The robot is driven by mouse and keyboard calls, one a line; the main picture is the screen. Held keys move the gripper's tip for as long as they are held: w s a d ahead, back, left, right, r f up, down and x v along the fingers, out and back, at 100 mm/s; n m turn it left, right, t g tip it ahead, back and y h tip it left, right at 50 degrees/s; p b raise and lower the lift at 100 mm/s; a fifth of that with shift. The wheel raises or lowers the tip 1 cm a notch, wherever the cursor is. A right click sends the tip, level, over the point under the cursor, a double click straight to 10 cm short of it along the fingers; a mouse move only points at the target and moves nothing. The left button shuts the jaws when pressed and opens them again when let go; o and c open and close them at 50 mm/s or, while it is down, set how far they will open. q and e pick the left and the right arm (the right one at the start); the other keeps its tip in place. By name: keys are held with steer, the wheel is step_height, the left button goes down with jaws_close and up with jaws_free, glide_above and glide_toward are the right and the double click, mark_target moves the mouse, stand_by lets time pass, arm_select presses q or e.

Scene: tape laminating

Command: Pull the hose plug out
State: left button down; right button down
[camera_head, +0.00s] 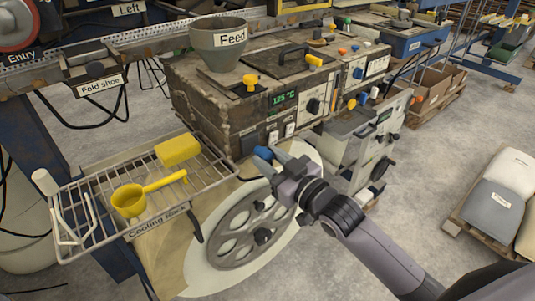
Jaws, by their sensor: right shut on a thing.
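My right gripper (272,155) reaches in from the lower right, in front of the machine's front face and just above the large grey spoked wheel. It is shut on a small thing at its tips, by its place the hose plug. Blue shows at the tips, and I cannot tell plug from finger there. The gripper hides most of what it holds, and whether the plug still sits in a socket cannot be seen. Two white fittings (281,133) show on the machine face just above the tips. My left gripper is not in view.
The machine (205,110) carries a funnel marked Feed (218,42) and a green display reading 125 °C (285,100). A wire cooling rack (95,193) with a yellow block (178,150) and yellow ladle (130,201) is at left. The spoked wheel (240,228) stands below the gripper.

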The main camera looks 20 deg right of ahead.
steer(key=c, duration=0.7)
jaws_free()
steer(key=shift+s, duration=0.1)
steer(key=shift+c, duration=0.2)
steer(key=v, duration=0.7)
steer(key=shift+b, duration=0.3)
steer(key=shift+d, duration=0.1)
steer(key=s+f+m+g+h, duration=0.1)
steer(key=s+f+g+h, duration=0.1)
steer(key=s+f, duration=0.6)
steer(key=s+d+f+m+g+h+p, duration=0.1)
steer(key=s+f+g, duration=0.3)
steer(key=s+f, duration=0.4)
step_height(320, 180, down, 8)
steer(key=shift+s+r+m+h, duration=0.25)
steer(key=shift+m+h, duration=0.35)
steer(key=shift+m, duration=0.2)
